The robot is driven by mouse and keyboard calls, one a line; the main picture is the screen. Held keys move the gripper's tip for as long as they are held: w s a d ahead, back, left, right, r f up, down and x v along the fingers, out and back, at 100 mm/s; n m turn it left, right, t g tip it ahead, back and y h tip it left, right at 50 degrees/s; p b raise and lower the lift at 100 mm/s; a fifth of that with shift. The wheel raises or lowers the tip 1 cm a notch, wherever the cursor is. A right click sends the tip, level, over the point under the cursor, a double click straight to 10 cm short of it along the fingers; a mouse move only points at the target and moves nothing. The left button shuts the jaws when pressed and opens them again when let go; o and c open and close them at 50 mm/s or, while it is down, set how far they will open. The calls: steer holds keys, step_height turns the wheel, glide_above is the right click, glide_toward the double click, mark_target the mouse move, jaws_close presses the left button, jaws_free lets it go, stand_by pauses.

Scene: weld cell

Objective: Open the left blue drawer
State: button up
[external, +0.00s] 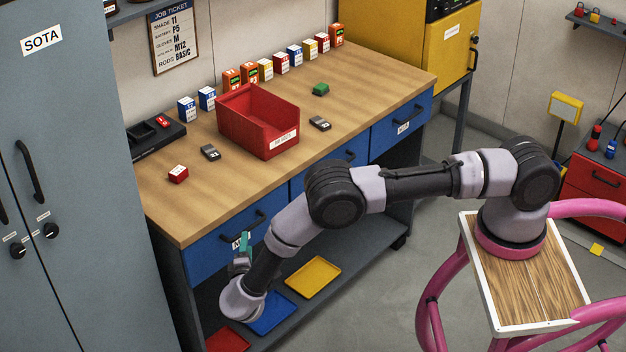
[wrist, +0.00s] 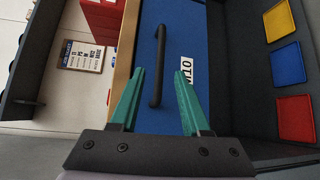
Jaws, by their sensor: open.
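The left blue drawer (external: 208,257) sits under the left end of the wooden worktop and looks shut, its face flush with the bench front. Its black bar handle (external: 246,226) also shows in the wrist view (wrist: 160,50), running lengthwise up the picture. A white label (wrist: 187,70) sits beside it, partly covered by a finger. My gripper (external: 245,240) is in front of this drawer face, by the label and handle. In the wrist view its teal fingers (wrist: 159,78) are open and empty, with the handle seen between them; I cannot tell how far ahead it is.
Middle and right blue drawers (external: 384,137) continue along the bench. Below, a grey shelf (external: 335,275) holds red, blue and yellow trays (external: 313,277). A grey cabinet (external: 70,150) stands close at left. The worktop (external: 185,220) carries a red bin (external: 240,135) and small boxes.

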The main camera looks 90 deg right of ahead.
mark_target(248, 229)
steer(key=d, duration=0.5)
steer(key=d+f, duration=0.1)
steer(key=d, duration=0.2)
steer(key=shift+d+f, duration=0.1)
jaws_close()
stand_by(1.2)
